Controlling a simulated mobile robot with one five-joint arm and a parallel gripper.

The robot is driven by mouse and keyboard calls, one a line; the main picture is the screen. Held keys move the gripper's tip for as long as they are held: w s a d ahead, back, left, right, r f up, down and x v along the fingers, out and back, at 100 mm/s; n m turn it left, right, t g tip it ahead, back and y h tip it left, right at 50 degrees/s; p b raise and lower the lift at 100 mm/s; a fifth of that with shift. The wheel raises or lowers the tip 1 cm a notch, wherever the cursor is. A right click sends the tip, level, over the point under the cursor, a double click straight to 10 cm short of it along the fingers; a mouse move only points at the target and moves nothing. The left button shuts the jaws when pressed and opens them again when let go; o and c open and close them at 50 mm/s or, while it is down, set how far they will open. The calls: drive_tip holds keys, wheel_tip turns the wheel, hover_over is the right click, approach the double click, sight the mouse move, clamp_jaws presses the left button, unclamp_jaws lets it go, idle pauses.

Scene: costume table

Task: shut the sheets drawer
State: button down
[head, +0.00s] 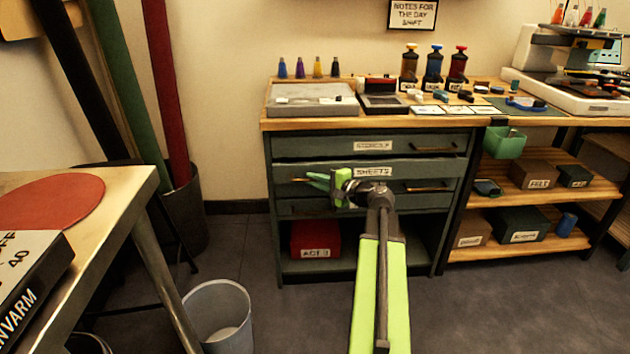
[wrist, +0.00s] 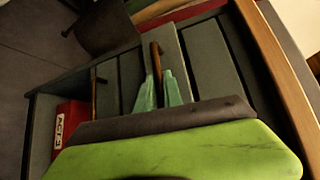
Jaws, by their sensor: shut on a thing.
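The sheets drawer (head: 400,172) is the labelled grey-green front in the middle of the cabinet. It seems to stand out a little from the cabinet. Its brown bar handle (wrist: 156,62) shows in the wrist view, between the two teal fingertips of my gripper (wrist: 158,92). In the head view my gripper (head: 318,181) is in front of the drawer's left part, pointing left, with my wrist covering part of the front. My gripper is shut on the handle. How far the drawer is out is hard to tell.
Another drawer (head: 330,147) is above, and an open shelf with a red box (head: 316,239) below. Bottles and trays stand on the wooden top (head: 340,122). A green bin (head: 504,142) hangs at the right. A metal table (head: 130,190) and wastebasket (head: 219,312) are at the left.

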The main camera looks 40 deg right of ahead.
drive_tip(key=shift+d, duration=0.15)
idle(0.5)
drive_tip(key=w+d, duration=0.2)
drive_tip(key=w, duration=0.1)
drive_tip(key=shift+d, duration=0.15)
drive_tip(key=c, duration=1.8)
unclamp_jaws()
drive_tip(key=shift+o, duration=0.2)
drive_tip(key=p+v, duration=0.2)
drive_tip(key=v, duration=1.5)
drive_tip(key=shift+s, duration=0.3)
drive_tip(key=shift+r, duration=0.15)
